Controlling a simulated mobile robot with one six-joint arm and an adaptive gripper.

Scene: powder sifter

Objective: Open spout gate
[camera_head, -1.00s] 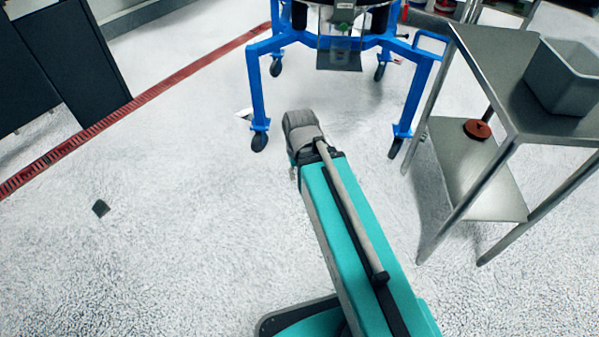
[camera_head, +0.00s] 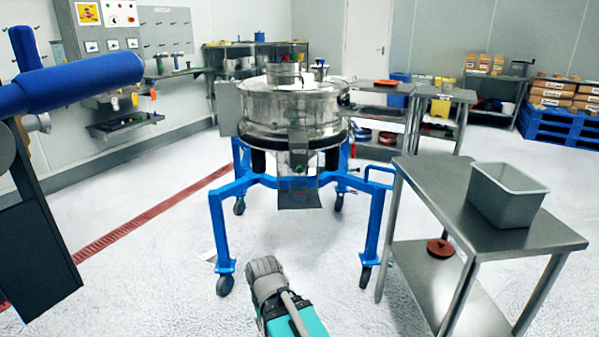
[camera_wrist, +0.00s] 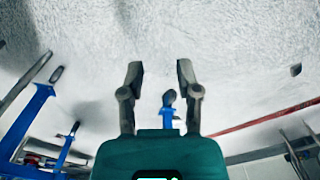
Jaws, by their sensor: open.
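The powder sifter (camera_head: 295,108) is a round steel drum on a blue wheeled frame (camera_head: 370,215), ahead of me in the head view. Its spout (camera_head: 298,192) hangs at the front under the drum, with a small green part (camera_head: 299,169) above the chute. I cannot tell the gate's position from this picture. My gripper (camera_wrist: 158,75) shows in the wrist view with its two fingers spread and nothing between them. It faces the pale floor, with blue frame legs upside down at the picture's lower part. It is apart from the spout. I cannot make out its fingers in the head view.
A steel table (camera_head: 535,238) with a grey bin (camera_head: 505,200) stands at the right, and a red-brown round item (camera_head: 440,247) lies on its lower shelf. A dark structure with a blue roll (camera_head: 85,85) is at the left.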

